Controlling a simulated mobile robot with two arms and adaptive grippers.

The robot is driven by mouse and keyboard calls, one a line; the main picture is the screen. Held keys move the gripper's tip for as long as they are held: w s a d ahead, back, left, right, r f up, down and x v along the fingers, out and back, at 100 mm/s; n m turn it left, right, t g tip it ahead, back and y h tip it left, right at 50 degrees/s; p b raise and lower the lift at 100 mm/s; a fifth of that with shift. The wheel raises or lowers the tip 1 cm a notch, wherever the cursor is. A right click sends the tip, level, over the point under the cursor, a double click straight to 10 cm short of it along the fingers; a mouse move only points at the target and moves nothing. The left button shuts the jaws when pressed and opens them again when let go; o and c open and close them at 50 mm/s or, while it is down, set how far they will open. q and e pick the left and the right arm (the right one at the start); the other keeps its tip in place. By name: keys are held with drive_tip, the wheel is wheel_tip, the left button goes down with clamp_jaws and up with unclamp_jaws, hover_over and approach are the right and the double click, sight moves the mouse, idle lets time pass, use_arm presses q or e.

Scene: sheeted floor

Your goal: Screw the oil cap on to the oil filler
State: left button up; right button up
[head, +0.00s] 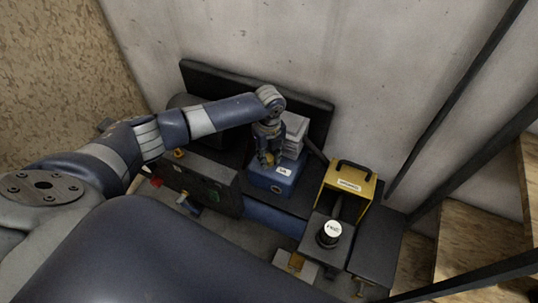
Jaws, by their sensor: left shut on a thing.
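My left arm reaches in from the left, and its gripper (267,154) points down over the blue block (284,187) of the machine. The gripper is shut on a small yellowish piece, which I take to be the oil cap (268,159). The cap is mostly covered by the fingers. The oil filler is hidden under the gripper and cap, so I cannot tell whether the cap touches it. A small white label (284,171) shows on the block just right of the gripper. My right gripper is not in view.
A yellow box with a black handle (348,184) stands to the right. In front of it is a black cylinder with a white labelled top (332,230). A dark control panel (203,184) is on the left. A pale wall (330,60) rises behind the machine.

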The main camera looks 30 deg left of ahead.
use_arm(q)
drive_tip(key=m, duration=0.3)
drive_tip(key=shift+r+m, duration=0.1)
drive_tip(key=shift+m, duration=0.3)
drive_tip(key=m, duration=0.4)
drive_tip(key=shift+w+m+b, duration=0.1)
drive_tip(key=shift+m+b, duration=0.2)
drive_tip(key=shift+b, duration=0.05)
drive_tip(key=m, duration=0.3)
drive_tip(key=m+b, duration=0.1)
drive_tip(key=m, duration=0.4)
drive_tip(key=shift+c, duration=0.2)
drive_tip(key=m+b, duration=0.1)
drive_tip(key=b, duration=0.6)
drive_tip(key=shift+w+d+b, duration=0.1)
drive_tip(key=shift+w+b, duration=0.05)
drive_tip(key=shift+b, duration=0.2)
clamp_jaws()
drive_tip(key=shift+m, duration=0.3)
